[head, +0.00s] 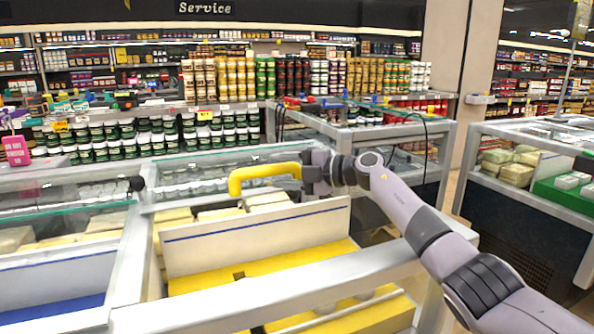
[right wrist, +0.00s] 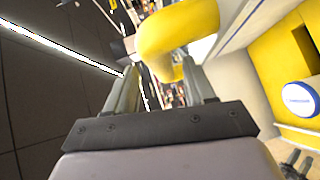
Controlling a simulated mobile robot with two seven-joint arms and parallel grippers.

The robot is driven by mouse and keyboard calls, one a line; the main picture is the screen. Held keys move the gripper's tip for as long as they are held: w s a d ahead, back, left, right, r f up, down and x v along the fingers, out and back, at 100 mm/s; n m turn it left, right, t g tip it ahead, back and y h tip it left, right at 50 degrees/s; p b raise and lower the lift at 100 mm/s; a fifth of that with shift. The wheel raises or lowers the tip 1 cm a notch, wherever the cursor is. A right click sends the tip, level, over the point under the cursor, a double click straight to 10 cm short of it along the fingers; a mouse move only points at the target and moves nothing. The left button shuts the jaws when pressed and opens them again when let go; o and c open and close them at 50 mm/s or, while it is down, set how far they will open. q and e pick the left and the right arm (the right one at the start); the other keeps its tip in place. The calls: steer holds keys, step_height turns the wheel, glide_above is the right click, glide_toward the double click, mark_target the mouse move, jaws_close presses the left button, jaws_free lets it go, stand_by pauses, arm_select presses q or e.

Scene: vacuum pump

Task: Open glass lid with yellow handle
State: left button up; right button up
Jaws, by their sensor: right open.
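The yellow handle (head: 262,175) is a thick bent bar at the glass lid (head: 205,165) of the middle display case. My right gripper (head: 312,173) is at the right end of the handle in the head view. In the right wrist view, the yellow handle (right wrist: 178,32) shows large ahead of the fingers, partly in line with the gap between them. My right gripper (right wrist: 163,85) is open there; whether a finger touches the handle cannot be told.
A white divider panel (head: 258,238) and a yellow interior (head: 205,285) show in the case below the handle. A silver rail (head: 270,295) runs along its front. Other glass cases stand to the left, behind and right. Stocked shelves line the back.

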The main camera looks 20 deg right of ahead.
steer(key=shift+v, duration=1.65)
